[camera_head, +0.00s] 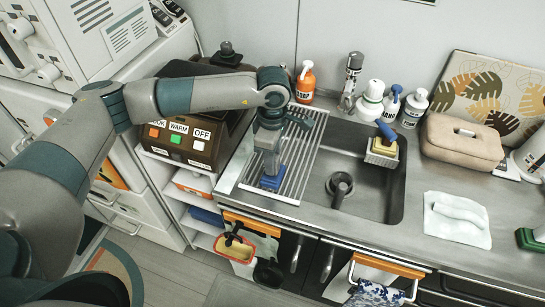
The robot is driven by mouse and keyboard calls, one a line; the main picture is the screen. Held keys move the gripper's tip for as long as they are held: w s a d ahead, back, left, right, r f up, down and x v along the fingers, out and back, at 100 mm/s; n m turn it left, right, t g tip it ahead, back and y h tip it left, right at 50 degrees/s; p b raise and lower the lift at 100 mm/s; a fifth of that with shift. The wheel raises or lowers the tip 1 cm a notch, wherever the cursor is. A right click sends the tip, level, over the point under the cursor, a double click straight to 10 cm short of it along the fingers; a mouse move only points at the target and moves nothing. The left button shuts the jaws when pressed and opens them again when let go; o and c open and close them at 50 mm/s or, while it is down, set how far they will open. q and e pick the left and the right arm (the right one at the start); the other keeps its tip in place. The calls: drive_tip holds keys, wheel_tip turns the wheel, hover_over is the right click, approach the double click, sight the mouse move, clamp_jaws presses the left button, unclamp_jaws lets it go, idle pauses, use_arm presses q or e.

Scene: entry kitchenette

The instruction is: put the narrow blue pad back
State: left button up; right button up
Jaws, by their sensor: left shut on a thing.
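My left arm comes in from the left and reaches over the sink's left side. Its gripper (270,167) points down above the slatted metal rack (300,160). It is shut on a small blue pad (271,182), which shows just below the fingers, over the rack's front left part. I cannot tell whether the pad touches the slats. The fingers hide the pad's upper part. A small caddy (381,160) at the sink's back right holds a yellow sponge (384,147) and a blue item (386,130). My right gripper is not in view.
The sink basin (365,190) is open right of the rack. The faucet (351,80), an orange bottle (305,83) and several white bottles stand behind it. A beige case (461,142) and a white cloth (457,220) lie right. A dark appliance (190,130) stands left.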

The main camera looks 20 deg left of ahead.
use_arm(q)
drive_tip(key=shift+f+b, duration=0.25)
drive_tip(key=shift+b, duration=0.15)
drive_tip(key=shift+f, duration=0.1)
drive_tip(key=o, duration=1.1)
